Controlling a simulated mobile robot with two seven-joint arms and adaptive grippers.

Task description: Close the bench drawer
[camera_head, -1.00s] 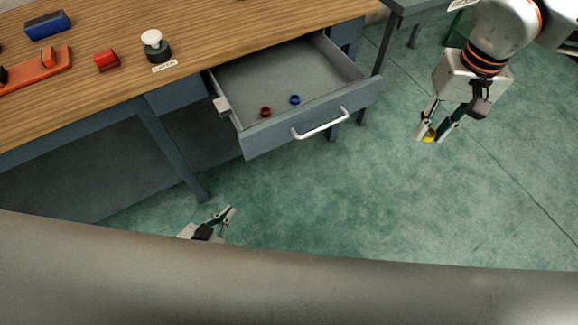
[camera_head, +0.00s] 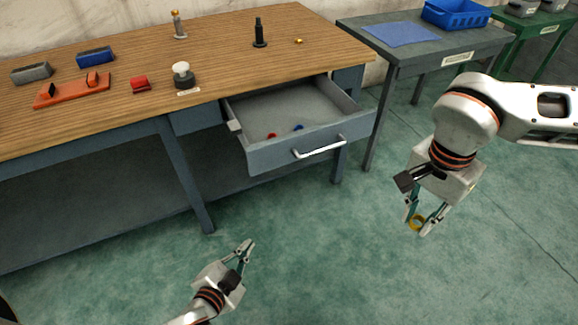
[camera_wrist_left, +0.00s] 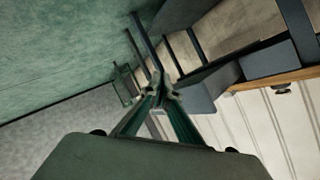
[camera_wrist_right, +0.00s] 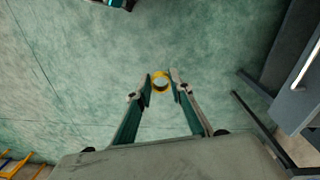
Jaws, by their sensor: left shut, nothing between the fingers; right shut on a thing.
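The bench drawer (camera_head: 262,158) is pulled out from the wooden-topped bench, with a pale bar handle (camera_head: 319,147) on its front. A red ring (camera_head: 271,136) and a blue ring (camera_head: 298,128) lie inside it. My left gripper (camera_head: 247,246) is shut and empty, below and in front of the drawer, apart from it. In the left wrist view its fingertips (camera_wrist_left: 160,86) meet. My right gripper (camera_head: 419,224) is shut on a yellow ring (camera_head: 417,223), right of the drawer and apart from the handle. The ring also shows between the fingertips in the right wrist view (camera_wrist_right: 160,82).
The bench top (camera_head: 225,60) carries a white-knobbed dark piece (camera_head: 183,75), a red block (camera_head: 139,83), an orange holder (camera_head: 70,91) and upright posts. A grey side table (camera_head: 470,45) with a blue bin (camera_head: 455,14) stands to the right. The floor before the drawer is clear.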

